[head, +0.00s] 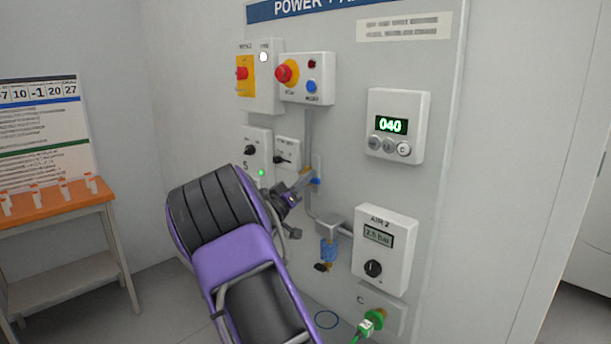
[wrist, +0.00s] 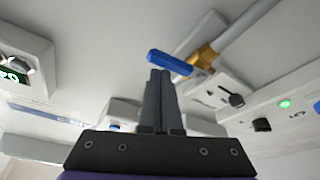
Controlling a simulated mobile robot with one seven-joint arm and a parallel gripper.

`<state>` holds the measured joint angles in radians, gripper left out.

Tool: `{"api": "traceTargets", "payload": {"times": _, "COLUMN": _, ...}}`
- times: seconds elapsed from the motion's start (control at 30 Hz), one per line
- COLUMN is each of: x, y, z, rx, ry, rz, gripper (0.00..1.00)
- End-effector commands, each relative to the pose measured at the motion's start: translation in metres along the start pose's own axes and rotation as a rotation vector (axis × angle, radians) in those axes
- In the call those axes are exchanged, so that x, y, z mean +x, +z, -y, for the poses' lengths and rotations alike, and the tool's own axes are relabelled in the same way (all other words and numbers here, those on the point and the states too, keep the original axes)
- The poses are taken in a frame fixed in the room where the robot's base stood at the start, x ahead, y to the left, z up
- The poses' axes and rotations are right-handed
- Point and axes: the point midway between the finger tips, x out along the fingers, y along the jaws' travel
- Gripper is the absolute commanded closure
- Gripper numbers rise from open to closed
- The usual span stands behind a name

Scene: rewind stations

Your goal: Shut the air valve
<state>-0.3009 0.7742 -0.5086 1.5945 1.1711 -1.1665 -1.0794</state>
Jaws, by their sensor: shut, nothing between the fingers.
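The air valve shows in the wrist view as a brass body (wrist: 203,60) on a grey pipe with a blue lever (wrist: 168,63). The lever points away from the body toward the left, at an angle to the pipe. In the head view only a small part of the blue lever (head: 316,182) shows beside my gripper; the rest is partly hidden. My gripper (wrist: 160,72) is shut and empty. Its fingertips are just below the lever in the wrist view; I cannot tell if they touch it. In the head view my gripper (head: 304,178) is at the pipe.
An AIR 2 box (head: 385,250) reads 2.5 bar, with a blue-bowled unit (head: 328,250) to its left. Above are a stop-button box (head: 307,78) and a counter (head: 397,126) reading 040. A green coupling (head: 371,323) is below. An orange-topped bench (head: 55,200) stands left.

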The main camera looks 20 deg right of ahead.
Motion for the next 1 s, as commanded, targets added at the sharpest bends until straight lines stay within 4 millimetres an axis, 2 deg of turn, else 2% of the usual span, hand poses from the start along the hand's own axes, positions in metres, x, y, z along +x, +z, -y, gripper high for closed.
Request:
{"api": "traceTargets", "payload": {"times": 0.37, "x": -0.0021, "y": 0.0066, "z": 0.0017, "rx": -0.001, "ry": -0.002, "rz": 0.002, "gripper": 1.00}}
{"api": "traceTargets", "payload": {"times": 1.0, "x": 0.0003, "y": 0.0065, "z": -0.0006, "rx": -0.003, "ry": -0.002, "rz": 0.004, "gripper": 1.00}}
